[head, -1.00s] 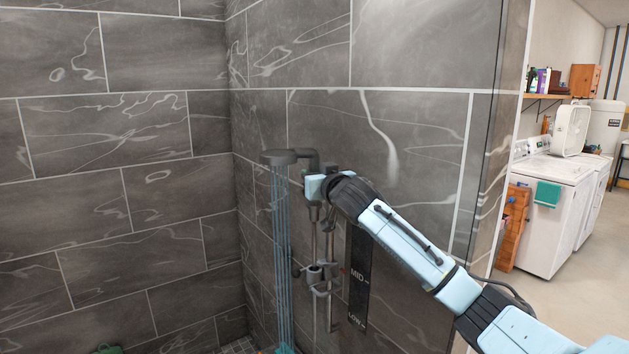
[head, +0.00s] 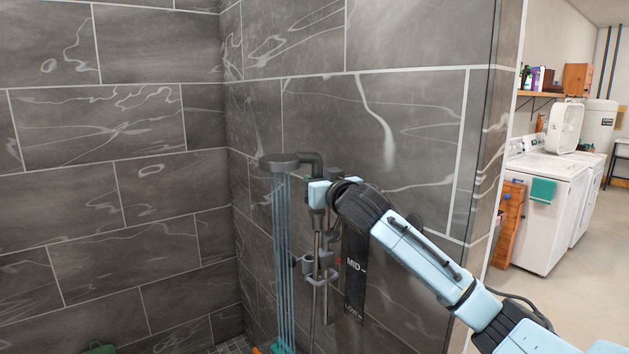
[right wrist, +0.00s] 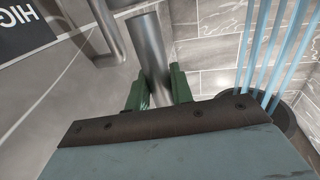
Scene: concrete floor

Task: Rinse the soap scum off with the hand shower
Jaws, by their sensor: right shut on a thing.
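The dark hand shower (head: 280,162) is at the corner of the tiled stall, with pale blue water streams (head: 281,250) falling straight down. My right gripper (head: 319,194) is at its handle, just below the elbow. In the right wrist view its green fingers (right wrist: 157,90) stand on both sides of a grey metal tube (right wrist: 150,55), which they hold. The dark shower disc (right wrist: 272,122) and its streams also show there. A pale streak (head: 388,140) marks the right wall; I cannot tell whether it is soap scum or veining. My left gripper is out of view.
A metal rail with a bracket (head: 318,275) stands close below my right gripper. A dark MID/LOW panel (head: 354,270) is on the wall beside it. A green item (head: 98,349) is low at left. Washing machines (head: 545,205) stand outside the stall.

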